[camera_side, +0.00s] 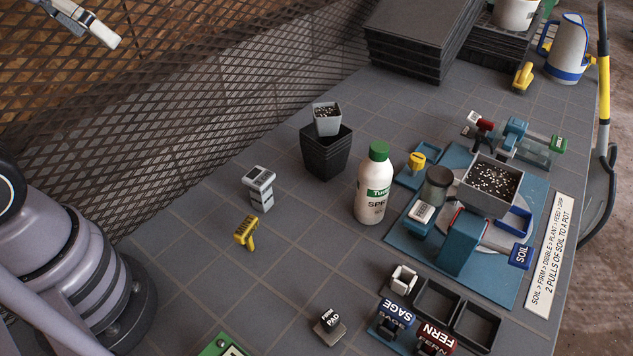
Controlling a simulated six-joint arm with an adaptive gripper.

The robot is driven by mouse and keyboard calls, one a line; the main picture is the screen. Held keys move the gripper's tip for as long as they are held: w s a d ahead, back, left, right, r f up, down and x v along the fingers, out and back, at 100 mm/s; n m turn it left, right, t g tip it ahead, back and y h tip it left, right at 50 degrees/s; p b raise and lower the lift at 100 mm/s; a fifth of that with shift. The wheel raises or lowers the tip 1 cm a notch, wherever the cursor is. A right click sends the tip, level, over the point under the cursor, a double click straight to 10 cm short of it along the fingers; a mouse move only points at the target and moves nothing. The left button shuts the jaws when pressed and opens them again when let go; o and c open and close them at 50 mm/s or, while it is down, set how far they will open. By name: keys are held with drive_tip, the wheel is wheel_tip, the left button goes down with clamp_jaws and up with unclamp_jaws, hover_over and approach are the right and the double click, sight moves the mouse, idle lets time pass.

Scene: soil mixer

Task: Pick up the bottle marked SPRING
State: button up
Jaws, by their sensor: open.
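The SPRING bottle (373,188) is white with a green cap and a green label band. It stands upright on the grey table, left of the blue mixer base; only the first letters, "SPR", are legible. What appears to be my gripper (100,30) is at the top left edge, partly cut off, with pale tips angled down to the right. It is far from the bottle, open, and nothing shows held in it.
Dark stacked pots with a grey soil-filled pot (327,118) stand behind the bottle. A yellow MINT marker (246,232) lies left.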

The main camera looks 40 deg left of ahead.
drive_tip(key=w+d+f+t+h, duration=0.1)
drive_tip(key=w+d, duration=0.3)
drive_tip(key=w, duration=0.3)
drive_tip(key=w+d+f+t+h, duration=0.1)
drive_tip(key=w+d+f, duration=0.1)
drive_tip(key=w+d, duration=0.35)
drive_tip(key=n+t+y, duration=0.2)
drive_tip(key=n+t, duration=0.1)
drive_tip(key=t, duration=0.2)
hover_over(365, 186)
drive_tip(key=s+a, duration=0.1)
drive_tip(key=s, duration=0.3)
wheel_tip(365, 186, down, 21)
drive_tip(key=s+f+m+t, duration=0.3)
drive_tip(key=s+f+t, duration=0.25)
drive_tip(key=f, duration=0.25)
drive_tip(key=shift+g, duration=0.35)
drive_tip(key=w, duration=0.4)
drive_tip(key=w+d, duration=0.1)
drive_tip(key=w, duration=0.2)
drive_tip(key=shift+f, duration=0.2)
drive_tip(key=shift+w+d+f, duration=0.1)
drive_tip(key=shift+w+f, duration=0.05)
drive_tip(key=shift+w, duration=1.25)
drive_tip(key=shift+w+d+f, duration=0.1)
drive_tip(key=shift+w, duration=1.3)
drive_tip(key=shift+c, duration=0.4)
